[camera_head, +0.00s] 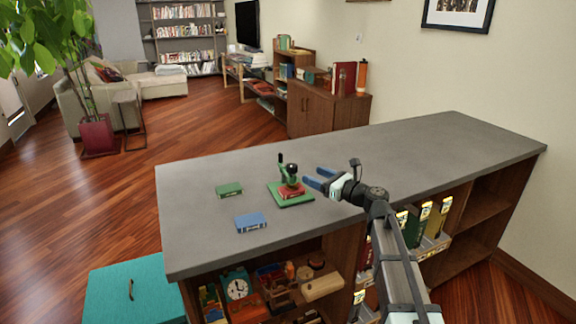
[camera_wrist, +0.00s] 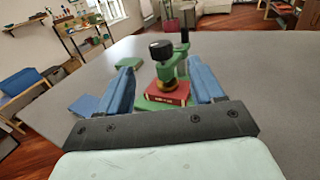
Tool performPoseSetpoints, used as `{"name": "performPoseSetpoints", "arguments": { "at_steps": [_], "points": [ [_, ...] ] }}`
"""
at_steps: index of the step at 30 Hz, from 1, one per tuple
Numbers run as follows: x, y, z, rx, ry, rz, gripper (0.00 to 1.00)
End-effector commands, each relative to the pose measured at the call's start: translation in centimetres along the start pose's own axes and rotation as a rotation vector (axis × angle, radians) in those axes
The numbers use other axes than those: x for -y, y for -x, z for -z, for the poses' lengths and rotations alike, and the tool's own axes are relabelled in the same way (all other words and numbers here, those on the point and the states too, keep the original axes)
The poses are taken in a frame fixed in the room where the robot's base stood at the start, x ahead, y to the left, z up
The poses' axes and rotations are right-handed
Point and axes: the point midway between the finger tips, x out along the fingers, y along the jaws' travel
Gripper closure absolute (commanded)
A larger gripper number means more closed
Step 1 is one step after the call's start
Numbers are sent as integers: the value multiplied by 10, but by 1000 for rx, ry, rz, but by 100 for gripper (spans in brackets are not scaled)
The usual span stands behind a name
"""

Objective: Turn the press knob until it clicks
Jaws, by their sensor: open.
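A small green press (camera_head: 289,185) stands on the grey counter top, with a red book (camera_head: 291,191) lying on its green base. In the wrist view the press's round black knob (camera_wrist: 161,50) sits at the top, above a brass-coloured disc (camera_wrist: 172,85) over the red book (camera_wrist: 172,96). My gripper (camera_head: 315,177) is open, its two blue fingers just right of the press in the head view. In the wrist view the press shows in the gap between the fingers, ahead of the palm. Neither finger visibly touches the knob.
A green book (camera_head: 229,189) and a blue book (camera_head: 250,222) lie on the counter (camera_head: 420,145) left of the press. A slim black upright part (camera_wrist: 184,36) rises behind the knob. The counter's right and back are clear.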

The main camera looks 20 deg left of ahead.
Motion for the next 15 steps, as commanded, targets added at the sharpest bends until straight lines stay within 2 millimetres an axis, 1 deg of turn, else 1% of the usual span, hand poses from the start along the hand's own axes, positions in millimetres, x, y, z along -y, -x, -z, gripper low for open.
{"name": "performPoseSetpoints", "arguments": {
  "at_steps": [1, 3, 15],
  "points": [
    [1, -9, 0, 0, 0, -2, 33],
    [1, -21, 0, 0, -1, -3, 33],
    [2, -90, 0, -1, -1, 1, 33]
  ]
}}
